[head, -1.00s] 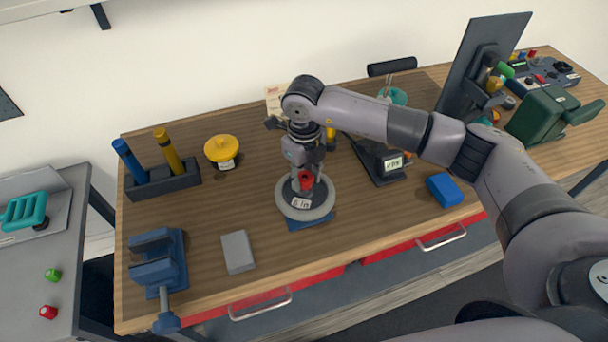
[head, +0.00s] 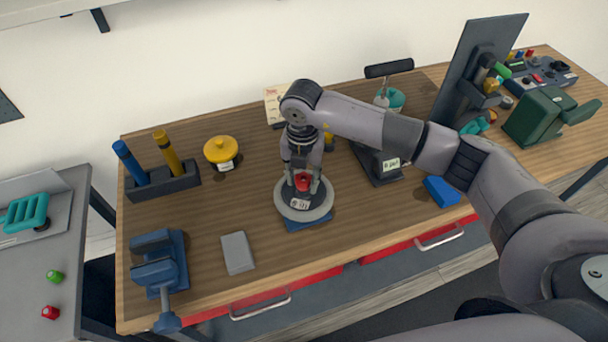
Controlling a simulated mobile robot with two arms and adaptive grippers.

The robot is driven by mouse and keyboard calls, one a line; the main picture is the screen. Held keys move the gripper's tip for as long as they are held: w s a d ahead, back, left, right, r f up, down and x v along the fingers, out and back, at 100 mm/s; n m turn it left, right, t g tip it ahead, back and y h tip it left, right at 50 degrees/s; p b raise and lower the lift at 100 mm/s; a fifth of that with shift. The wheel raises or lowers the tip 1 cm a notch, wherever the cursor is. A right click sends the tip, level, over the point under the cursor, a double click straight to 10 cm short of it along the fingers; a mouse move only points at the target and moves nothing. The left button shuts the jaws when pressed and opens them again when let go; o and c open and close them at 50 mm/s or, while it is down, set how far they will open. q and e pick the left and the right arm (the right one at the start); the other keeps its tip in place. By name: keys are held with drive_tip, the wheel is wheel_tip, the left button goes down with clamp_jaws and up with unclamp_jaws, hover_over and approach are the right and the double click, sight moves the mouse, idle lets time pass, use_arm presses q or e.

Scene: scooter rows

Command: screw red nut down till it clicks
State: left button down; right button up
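The red nut (head: 303,182) sits above the middle of a round grey disc with a dark centre and a small white label (head: 290,208), on the workbench. My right gripper (head: 302,186) points down over the disc, with one finger on each side of the red nut. At this size I cannot tell whether the fingers press on the nut or stand just clear of it. The gripper hides whatever is above the nut. My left gripper is not in view.
A blue pad lies under the disc's front edge. A small display unit (head: 378,165), blue block (head: 442,191), yellow-topped pot (head: 221,151), grey block (head: 237,253) and blue vise (head: 158,262) stand around it. A dark panel (head: 478,75) rises at right.

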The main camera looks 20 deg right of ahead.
sight(302, 180)
drive_tip(key=o, duration=0.4)
drive_tip(key=shift+a, duration=0.15)
drive_tip(key=shift+o, duration=0.2)
drive_tip(key=shift+r, duration=0.1)
wheel_tip(302, 180, up, 12)
drive_tip(key=n+b, duration=1)
drive_tip(key=n, duration=1.1)
drive_tip(key=shift+n+b, duration=0.35)
drive_tip(key=shift+n, duration=0.05)
